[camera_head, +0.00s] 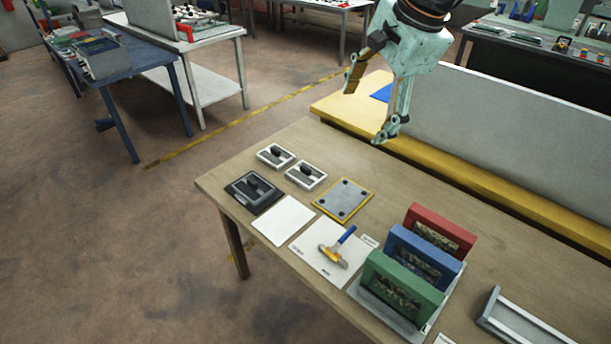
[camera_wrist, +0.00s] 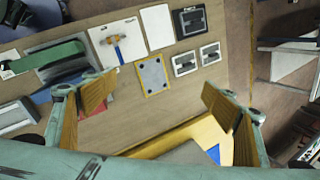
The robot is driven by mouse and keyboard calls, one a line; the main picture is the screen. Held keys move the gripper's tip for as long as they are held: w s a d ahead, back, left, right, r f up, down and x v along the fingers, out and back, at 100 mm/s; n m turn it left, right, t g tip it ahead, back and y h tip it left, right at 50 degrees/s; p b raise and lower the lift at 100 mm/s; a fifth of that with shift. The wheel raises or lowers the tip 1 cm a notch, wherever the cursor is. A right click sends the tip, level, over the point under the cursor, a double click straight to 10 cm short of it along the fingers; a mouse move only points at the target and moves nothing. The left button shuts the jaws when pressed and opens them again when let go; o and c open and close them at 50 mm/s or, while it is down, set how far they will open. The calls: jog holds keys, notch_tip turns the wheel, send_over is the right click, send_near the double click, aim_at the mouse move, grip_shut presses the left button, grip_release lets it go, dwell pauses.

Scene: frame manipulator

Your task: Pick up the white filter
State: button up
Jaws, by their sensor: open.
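Two small white-framed pieces with black handles, (camera_head: 266,159) and (camera_head: 318,181), lie flat side by side near the table's back left edge. They also show in the wrist view, (camera_wrist: 185,64) and (camera_wrist: 210,54). A plain white square sheet (camera_head: 283,220) lies in front of them, also in the wrist view (camera_wrist: 158,30). I cannot tell which of these is the white filter. My gripper (camera_head: 369,108) is open and empty, raised above the table's back edge. In the wrist view its two fingers (camera_wrist: 158,93) are spread wide, with bare tabletop and the yellow-edged plate between them.
A black-framed piece (camera_head: 254,191), a yellow-edged plate (camera_head: 343,202) and a hammer (camera_head: 335,252) on a white sheet lie nearby. Green (camera_head: 400,290), blue (camera_head: 422,262) and red (camera_head: 440,230) upright panels stand at right. A yellow ledge with a grey panel (camera_head: 510,140) runs behind the table.

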jog(key=w+a+f+m, duration=0.3)
jog(key=w+f, duration=0.3)
jog(key=w, duration=0.1)
jog(key=w+a+f+m, duration=0.2)
jog(key=w+f+m, duration=0.1)
jog(key=w+f, duration=0.4)
jog(key=m+p, duration=0.2)
jog(key=m, duration=0.5)
send_near(307, 168)
jog(key=shift+s+d+r+y, duration=0.2)
jog(key=shift+d+r+y, duration=0.2)
jog(key=shift+d+r, duration=0.5)
jog(key=shift+a, duration=0.1)
jog(key=shift+b+x, duration=0.65)
jog(key=shift+x, duration=3.5)
jog(key=shift+s+a+f, duration=0.1)
jog(key=shift+b+x, duration=0.3)
jog(key=shift+x, duration=2.2)
jog(key=shift+s+a, duration=0.1)
jog(key=shift+a, duration=0.05)
